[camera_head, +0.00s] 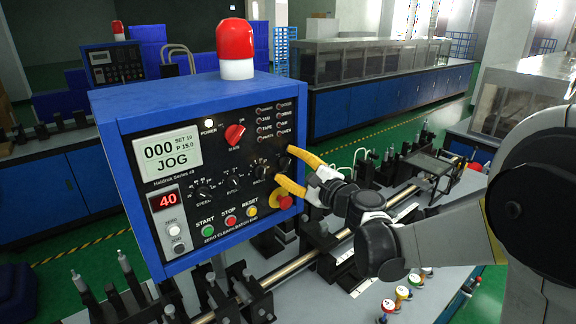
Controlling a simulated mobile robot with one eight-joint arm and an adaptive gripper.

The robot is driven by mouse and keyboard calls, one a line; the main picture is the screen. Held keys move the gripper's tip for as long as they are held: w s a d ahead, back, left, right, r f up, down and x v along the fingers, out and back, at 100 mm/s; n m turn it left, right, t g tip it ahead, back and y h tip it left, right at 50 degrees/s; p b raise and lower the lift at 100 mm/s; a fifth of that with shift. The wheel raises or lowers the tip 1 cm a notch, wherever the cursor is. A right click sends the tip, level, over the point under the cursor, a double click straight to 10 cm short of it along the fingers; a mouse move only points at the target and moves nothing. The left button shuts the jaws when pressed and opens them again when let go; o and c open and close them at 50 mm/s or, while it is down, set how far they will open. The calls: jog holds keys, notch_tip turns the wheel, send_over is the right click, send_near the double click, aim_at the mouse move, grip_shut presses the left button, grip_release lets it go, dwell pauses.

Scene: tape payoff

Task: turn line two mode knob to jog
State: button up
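A blue control box (200,160) with a black panel stands in front of me. Its display (172,155) reads "000", "SET 10", "P 15.0" and "JOG". A red rotary knob (235,134) sits at the upper middle.
A red emergency stop (285,202) sits just below the lower finger. Green, red and amber buttons line the panel's bottom. A red beacon (235,48) tops the box. A second control panel (113,63) stands far left. Rods and clamps crowd the bench below.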

jog(key=v, duration=1.2)
jog(key=s+a+f+n+g+h+b, duration=0.3)
jog(key=s+f+n+g+b, duration=0.25)
jog(key=s+f+n, duration=0.55)
jog(key=s+d+f+n+g+h+b, duration=0.2)
jog(key=s+d+f+n+h+b, duration=0.4)
jog(key=s+d+f, duration=0.4)
jog(key=shift+s+f+h+b, duration=0.45)
jog(key=shift+s+f+h, duration=0.05)
jog(key=shift+s+f, duration=0.45)
